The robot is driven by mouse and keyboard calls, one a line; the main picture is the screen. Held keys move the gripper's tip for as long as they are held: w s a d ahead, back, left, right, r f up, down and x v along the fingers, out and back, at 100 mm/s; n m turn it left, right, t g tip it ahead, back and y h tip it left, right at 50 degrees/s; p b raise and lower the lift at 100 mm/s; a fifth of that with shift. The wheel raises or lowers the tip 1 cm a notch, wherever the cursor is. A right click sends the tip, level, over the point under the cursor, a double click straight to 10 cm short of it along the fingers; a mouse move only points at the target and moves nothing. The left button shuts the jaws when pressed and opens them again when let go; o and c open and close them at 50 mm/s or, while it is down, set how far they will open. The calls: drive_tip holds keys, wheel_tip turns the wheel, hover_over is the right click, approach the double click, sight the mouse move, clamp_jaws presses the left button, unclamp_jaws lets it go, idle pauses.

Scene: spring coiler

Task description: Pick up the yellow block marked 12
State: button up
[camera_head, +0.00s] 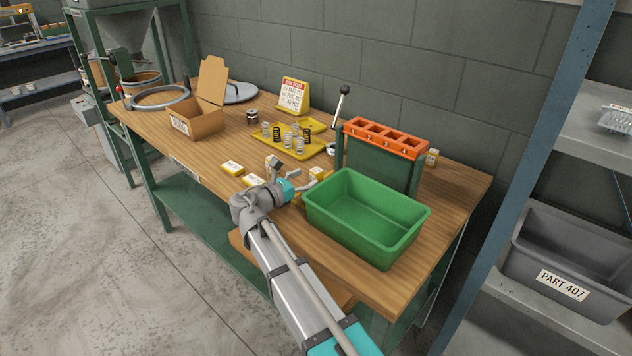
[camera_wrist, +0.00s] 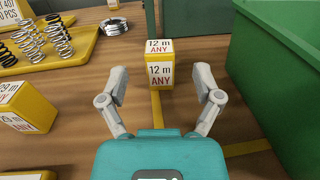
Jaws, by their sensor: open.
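The yellow block marked 12 m ANY (camera_wrist: 160,68) stands upright on the wooden table, white labels on its top and near face, in the wrist view. It also shows in the head view (camera_head: 316,173), just left of the green bin (camera_head: 365,215). My gripper (camera_wrist: 161,84) is open and empty, low over the table. Its two fingers are spread to the left and right, and the block is centred just beyond the fingertips. No contact with the block shows.
The green bin's wall (camera_wrist: 280,75) is close on the right. Another yellow block marked 29 m ANY (camera_wrist: 28,106) is to the left. A yellow tray (camera_wrist: 82,48) with springs lies at the far left. An orange-topped press (camera_head: 385,138) stands behind the bin.

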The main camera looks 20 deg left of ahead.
sight(312, 173)
drive_tip(key=shift+w+d, duration=0.15)
drive_tip(key=shift+w, duration=0.2)
drive_tip(key=shift+x, duration=2.45)
clamp_jaws()
drive_tip(key=shift+r, duration=0.2)
